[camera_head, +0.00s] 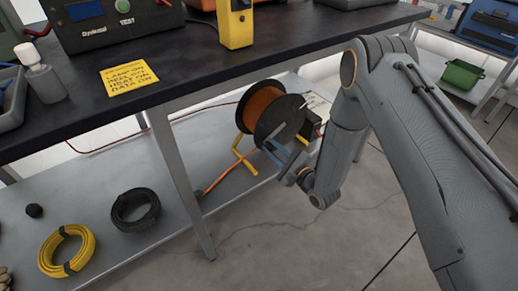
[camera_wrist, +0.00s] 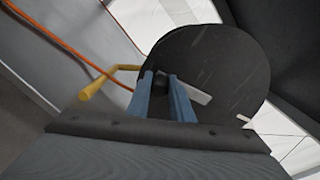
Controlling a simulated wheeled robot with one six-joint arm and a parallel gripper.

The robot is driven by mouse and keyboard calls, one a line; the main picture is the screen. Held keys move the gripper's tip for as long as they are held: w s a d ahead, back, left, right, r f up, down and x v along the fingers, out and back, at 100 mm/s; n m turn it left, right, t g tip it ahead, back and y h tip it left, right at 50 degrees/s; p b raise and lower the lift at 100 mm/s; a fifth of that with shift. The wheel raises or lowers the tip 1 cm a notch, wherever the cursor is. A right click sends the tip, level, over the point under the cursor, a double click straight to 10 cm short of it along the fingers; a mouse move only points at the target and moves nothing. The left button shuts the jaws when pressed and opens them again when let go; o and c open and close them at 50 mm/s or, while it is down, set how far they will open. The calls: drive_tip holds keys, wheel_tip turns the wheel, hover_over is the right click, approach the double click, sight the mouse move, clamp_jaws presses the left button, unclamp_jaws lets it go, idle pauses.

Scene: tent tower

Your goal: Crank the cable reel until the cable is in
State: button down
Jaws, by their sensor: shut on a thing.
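The cable reel (camera_head: 284,118) has black discs, a winding of orange cable (camera_head: 259,106) and a yellow stand (camera_head: 240,158). It stands on the lower shelf under the bench. In the wrist view, the reel's black disc (camera_wrist: 225,60) fills the upper right. My gripper (camera_head: 276,152) is at the near disc. In the wrist view, my gripper's blue fingers (camera_wrist: 164,90) are shut on the dark crank knob (camera_wrist: 160,80), mostly hidden between them. A pale crank arm (camera_wrist: 196,91) extends to the right. A loose orange cable length (camera_head: 222,176) lies beside the stand.
The black benchtop (camera_head: 200,65) overhangs the reel. A table leg (camera_head: 182,180) stands left of it. A yellow coil (camera_head: 67,251) and a black coil (camera_head: 135,209) lie on the grey lower shelf (camera_head: 95,215). Bare floor (camera_head: 300,240) lies in front.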

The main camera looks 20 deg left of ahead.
sight(264, 130)
drive_tip(key=r+p, duration=0.2)
drive_tip(key=r, duration=0.1)
drive_tip(key=shift+s+a+r, duration=0.1)
drive_tip(key=shift+s+a, duration=0.1)
drive_tip(key=shift+s, duration=0.2)
drive_tip(key=shift+w+d+r+p, duration=0.1)
drive_tip(key=shift+w+r+p, duration=0.05)
drive_tip(key=shift+r+p, duration=0.6)
drive_tip(key=shift+w+d+r+p, duration=0.1)
drive_tip(key=shift+w+r+p, duration=0.1)
drive_tip(key=shift+r+p, duration=0.25)
drive_tip(key=shift+r, duration=0.1)
drive_tip(key=c, duration=1.6)
unclamp_jaws()
drive_tip(key=shift+w+d, duration=0.1)
drive_tip(key=shift+w, duration=0.05)
drive_tip(key=shift+s+a, duration=0.2)
drive_tip(key=shift+s+d, duration=0.2)
drive_tip(key=shift+s, duration=0.05)
drive_tip(key=shift+p+v, duration=0.3)
drive_tip(key=shift+v, duration=3.3)
